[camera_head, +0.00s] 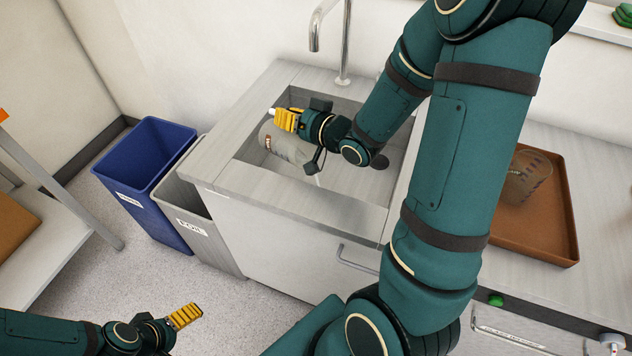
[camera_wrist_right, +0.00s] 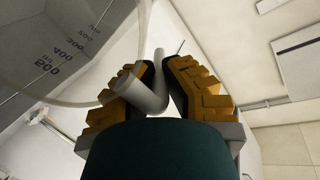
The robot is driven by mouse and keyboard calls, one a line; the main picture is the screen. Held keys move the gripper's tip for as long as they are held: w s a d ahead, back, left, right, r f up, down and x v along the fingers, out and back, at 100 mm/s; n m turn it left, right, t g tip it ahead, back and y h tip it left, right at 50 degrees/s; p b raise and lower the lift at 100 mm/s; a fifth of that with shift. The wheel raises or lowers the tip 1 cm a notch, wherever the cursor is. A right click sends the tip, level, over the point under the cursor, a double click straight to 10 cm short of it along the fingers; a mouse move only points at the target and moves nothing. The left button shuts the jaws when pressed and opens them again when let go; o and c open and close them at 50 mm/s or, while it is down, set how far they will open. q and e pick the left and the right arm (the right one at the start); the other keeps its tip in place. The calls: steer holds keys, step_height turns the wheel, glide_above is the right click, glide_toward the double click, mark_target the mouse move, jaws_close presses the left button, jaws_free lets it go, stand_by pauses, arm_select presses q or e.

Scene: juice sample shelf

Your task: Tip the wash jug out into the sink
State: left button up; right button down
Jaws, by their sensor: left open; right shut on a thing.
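The wash jug (camera_head: 284,146), a translucent grey vessel with a small red-and-white label, lies tilted on its side above the sink (camera_head: 350,182). My right gripper (camera_head: 287,120) is shut on its handle, over the basin. In the right wrist view the pale handle (camera_wrist_right: 148,92) is between the yellow fingers, and the jug's clear wall (camera_wrist_right: 60,45) shows volume marks. A pale streak shows below the jug; I cannot tell whether it is liquid. The jug's contents are not clear. My left gripper (camera_head: 186,316) is open and empty, low at the left over the floor.
A tap (camera_head: 343,45) stands behind the sink. A blue bin (camera_head: 150,175) and a grey bin (camera_head: 205,235) stand left of the counter. A brown tray (camera_head: 540,245) with a clear beaker (camera_head: 527,175) is on the right counter. My right arm covers part of the sink's right side.

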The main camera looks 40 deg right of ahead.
steer(key=shift+s+d+r+t, duration=0.1)
steer(key=shift+s+r+t, duration=0.45)
steer(key=shift+r, duration=0.2)
